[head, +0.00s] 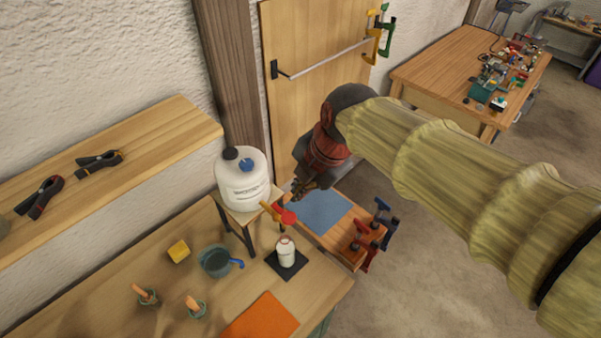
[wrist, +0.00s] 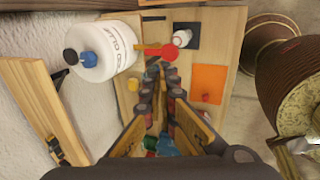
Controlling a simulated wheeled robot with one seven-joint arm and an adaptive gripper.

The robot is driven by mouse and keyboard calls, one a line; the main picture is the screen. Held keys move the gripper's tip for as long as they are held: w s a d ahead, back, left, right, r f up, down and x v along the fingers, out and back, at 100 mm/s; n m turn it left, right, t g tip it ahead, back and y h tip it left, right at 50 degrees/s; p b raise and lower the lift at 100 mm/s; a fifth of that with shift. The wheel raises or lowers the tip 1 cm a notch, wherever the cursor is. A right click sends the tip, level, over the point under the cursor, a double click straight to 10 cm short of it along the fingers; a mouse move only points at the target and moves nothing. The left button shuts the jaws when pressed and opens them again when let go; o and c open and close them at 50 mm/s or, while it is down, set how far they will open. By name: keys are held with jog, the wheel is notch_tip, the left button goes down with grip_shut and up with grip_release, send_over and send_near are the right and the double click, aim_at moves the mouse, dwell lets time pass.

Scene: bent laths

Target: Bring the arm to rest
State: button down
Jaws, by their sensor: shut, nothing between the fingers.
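In the wrist view the fingers of my gripper (wrist: 160,72) come together with nothing held. Whether the gripper touches the jug's stand or tap cannot be told; it looks apart from them.
A white bottle (head: 286,252) stands on a black mat below the tap. A blue pot (head: 214,262), yellow block (head: 179,251) and orange sheet (head: 262,318) lie on the bench. A shelf (head: 150,150) juts out left; open floor (head: 390,290) is right.

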jog(key=s+d+f+m+t+h+b, duration=0.1)
jog(key=s+d+f+m+b, duration=0.2)
jog(key=d+m, duration=0.4)
jog(key=s+d+f+m+h+b, duration=0.1)
jog(key=s+d+f+m+b, duration=0.3)
jog(key=d+m, duration=0.3)
jog(key=s+d+f+m+t+h+b, duration=0.1)
jog(key=s+d+f+m+b, duration=0.3)
jog(key=m, duration=0.9)
jog(key=s+d+b, duration=0.1)
jog(key=d, duration=0.2)
jog(key=shift+s+f+m+t, duration=0.25)
jog(key=shift+m+t, duration=0.05)
jog(key=shift+r, duration=0.15)
